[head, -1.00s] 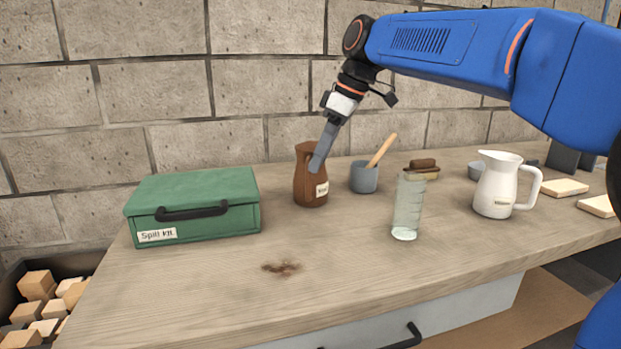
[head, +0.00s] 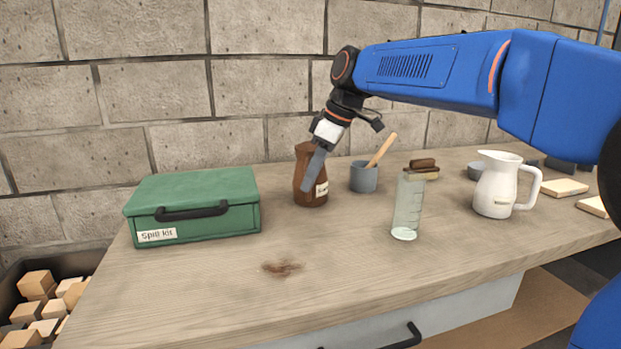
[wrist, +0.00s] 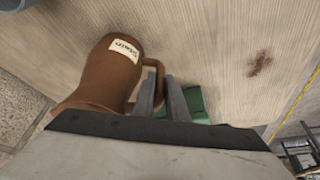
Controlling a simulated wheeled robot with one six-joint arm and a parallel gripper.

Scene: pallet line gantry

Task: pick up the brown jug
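The brown jug (head: 304,170) stands upright on the bench near the wall in the head view, with a white label on its front. In the wrist view the jug (wrist: 100,70) is at the left, its label reads "Stain", and its loop handle faces right. My gripper (wrist: 160,82) is at the handle, with a gap between its fingers and the handle's outer bar in line with that gap. Contact with the handle cannot be made out. In the head view my gripper (head: 309,185) hides part of the jug's front, and the handle is hidden.
A green spill kit box (head: 195,200) stands left of the jug. A grey cup (head: 363,179) with a wooden handle is close on the right. A clear measuring cylinder (head: 407,208) and white pitcher (head: 495,185) stand further right. A brown stain (head: 283,268) marks the clear front area.

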